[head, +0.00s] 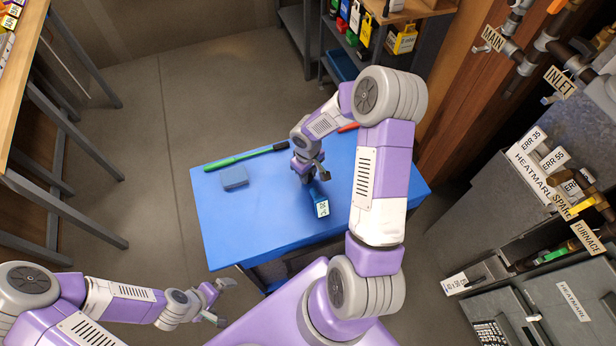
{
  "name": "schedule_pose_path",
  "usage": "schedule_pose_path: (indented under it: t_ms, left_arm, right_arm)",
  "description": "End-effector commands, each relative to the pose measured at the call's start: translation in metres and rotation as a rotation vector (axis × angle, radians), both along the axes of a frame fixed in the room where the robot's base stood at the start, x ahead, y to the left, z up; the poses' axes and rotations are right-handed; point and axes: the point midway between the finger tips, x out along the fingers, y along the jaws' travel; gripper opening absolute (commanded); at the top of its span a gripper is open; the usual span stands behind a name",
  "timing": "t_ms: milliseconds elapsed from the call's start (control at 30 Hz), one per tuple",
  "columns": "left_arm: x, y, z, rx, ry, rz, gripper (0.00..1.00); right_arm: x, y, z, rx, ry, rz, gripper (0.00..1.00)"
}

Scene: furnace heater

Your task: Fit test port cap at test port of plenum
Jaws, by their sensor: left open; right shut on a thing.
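My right gripper (316,177) reaches down over the blue tabletop, next to a blue device with a white label (318,201). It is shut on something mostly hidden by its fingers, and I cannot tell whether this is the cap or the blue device. My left gripper (223,303) is open and empty, low at the left near the table's front edge. I cannot pick out the test port cap. The plenum and its test port are not clearly identifiable; the grey furnace cabinet (467,205) stands at the right.
Labelled pipes (510,50) are at the upper right, a shelf with coloured boxes (400,40) behind. The table's front left is clear.

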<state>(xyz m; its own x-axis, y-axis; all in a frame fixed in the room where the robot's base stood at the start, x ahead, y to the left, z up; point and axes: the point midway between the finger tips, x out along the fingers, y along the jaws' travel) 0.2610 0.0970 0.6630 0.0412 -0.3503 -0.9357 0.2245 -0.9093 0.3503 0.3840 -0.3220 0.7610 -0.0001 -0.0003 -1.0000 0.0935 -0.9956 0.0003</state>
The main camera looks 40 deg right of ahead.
Motion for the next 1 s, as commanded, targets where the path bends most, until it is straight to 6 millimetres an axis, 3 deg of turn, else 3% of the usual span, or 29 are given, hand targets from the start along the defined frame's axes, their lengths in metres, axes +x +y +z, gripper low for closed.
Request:
schedule_pose_path:
  t_ms: [333,700,1000]
  left_arm:
    - [0.0,0.0,0.002,0.0,0.0,0.0,1.0]
    - [0.0,0.0,0.025,0.0,0.0,0.0,1.0]
    - [0.0,0.0,0.03,0.0,0.0,0.0,1.0]
  right_arm:
    - [0.0,0.0,0.005,-0.001,-0.001,-0.001,0.0]
    - [0.001,0.0,0.075,-0.002,-0.004,0.0,0.0]
    - [0.0,0.0,0.101,0.0,-0.001,0.0,0.0]
